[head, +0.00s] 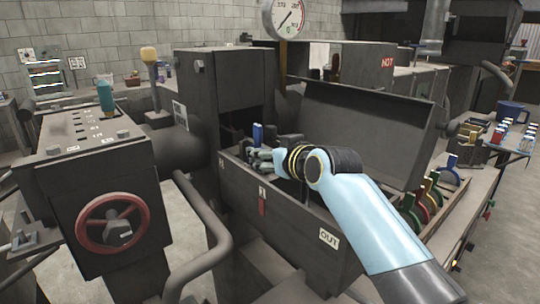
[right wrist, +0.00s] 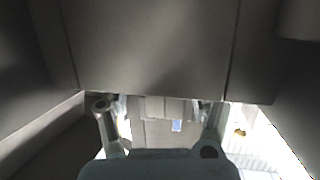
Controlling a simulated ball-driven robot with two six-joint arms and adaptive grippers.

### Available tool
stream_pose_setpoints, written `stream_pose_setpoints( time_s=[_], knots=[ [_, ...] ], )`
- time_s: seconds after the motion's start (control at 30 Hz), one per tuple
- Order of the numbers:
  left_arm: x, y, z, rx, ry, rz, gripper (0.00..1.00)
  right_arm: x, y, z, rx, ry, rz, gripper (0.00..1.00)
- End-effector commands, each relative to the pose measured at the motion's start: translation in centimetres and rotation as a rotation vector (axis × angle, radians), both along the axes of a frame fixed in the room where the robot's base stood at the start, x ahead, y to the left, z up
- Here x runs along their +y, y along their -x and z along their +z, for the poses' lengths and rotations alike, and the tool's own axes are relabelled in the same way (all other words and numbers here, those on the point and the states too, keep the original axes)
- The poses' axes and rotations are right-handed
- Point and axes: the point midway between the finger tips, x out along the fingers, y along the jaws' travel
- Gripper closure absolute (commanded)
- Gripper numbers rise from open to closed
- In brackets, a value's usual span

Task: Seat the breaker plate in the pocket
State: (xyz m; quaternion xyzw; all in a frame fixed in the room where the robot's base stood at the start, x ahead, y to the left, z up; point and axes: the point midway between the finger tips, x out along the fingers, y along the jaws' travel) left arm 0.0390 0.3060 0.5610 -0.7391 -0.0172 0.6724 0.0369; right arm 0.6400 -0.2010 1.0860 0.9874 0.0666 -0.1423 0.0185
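My right arm comes in from the lower right in the head view. Its gripper (head: 262,158) is inside the open dark trough (head: 290,210), close to its left end and beside a small upright blue piece (head: 257,133). In the right wrist view parts of the gripper (right wrist: 157,135) show at the lower edge, spread left and right, below a large dark plane. My left gripper is in neither view.
A raised lid (head: 355,130) stands behind the trough, and a tall dark housing (head: 227,95) closes its left end. A round gauge (head: 284,17) stands above. A red handwheel (head: 113,222) is at left. Coloured clamps (head: 410,212) stand on the bench at right.

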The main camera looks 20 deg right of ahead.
Motion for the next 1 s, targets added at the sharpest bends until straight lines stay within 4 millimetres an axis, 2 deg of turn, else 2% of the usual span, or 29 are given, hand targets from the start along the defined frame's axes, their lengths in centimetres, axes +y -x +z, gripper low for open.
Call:
stream_pose_setpoints(
  time_s=[0.43, 0.8, 1.0],
  knots=[
    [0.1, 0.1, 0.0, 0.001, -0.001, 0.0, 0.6, 0.1, 0.8, -1.1, 0.027, -0.003, 0.004, 0.29],
    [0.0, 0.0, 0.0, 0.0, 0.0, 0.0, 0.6, -0.7, 6.1, 1.1, 0.014, -0.006, 0.003, 0.29],
    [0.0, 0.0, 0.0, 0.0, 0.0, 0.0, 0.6, -0.9, 7.1, 1.7, 0.009, -0.005, 0.001, 0.29]
  ],
)
